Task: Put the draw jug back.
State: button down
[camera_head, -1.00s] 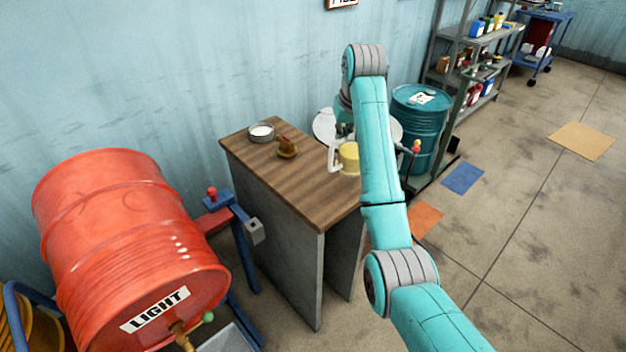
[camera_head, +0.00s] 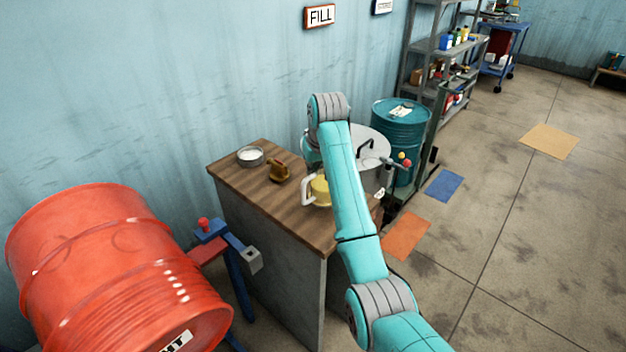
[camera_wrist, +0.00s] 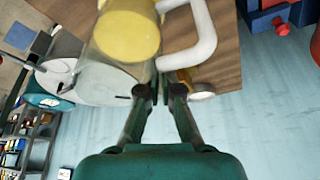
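The draw jug (camera_head: 319,188) is clear, with yellow oil in it and a white handle on its left side. It is over the right part of the wooden bench top (camera_head: 300,222), partly behind my arm. In the wrist view the jug (camera_wrist: 125,38) fills the upper middle, with its handle to the right. My gripper (camera_wrist: 155,92) has its fingertips close together at the jug's rim and appears shut on it. The exact contact is hard to make out. In the head view my arm hides the gripper. Whether the jug touches the bench cannot be told.
A small metal bowl (camera_head: 250,156) and a brown brush-like thing (camera_head: 279,172) stand on the bench left of the jug. A large pale metal vessel (camera_head: 372,150) is behind my arm. A red drum (camera_head: 120,260) lies at left; a teal drum (camera_head: 402,135) stands beyond.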

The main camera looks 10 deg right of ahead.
aim_at(311, 189)
notch_tip(311, 189, down, 3)
jog(key=shift+f, duration=0.15)
jog(key=c, duration=1.3)
grip_release()
jog(key=shift+c, duration=0.2)
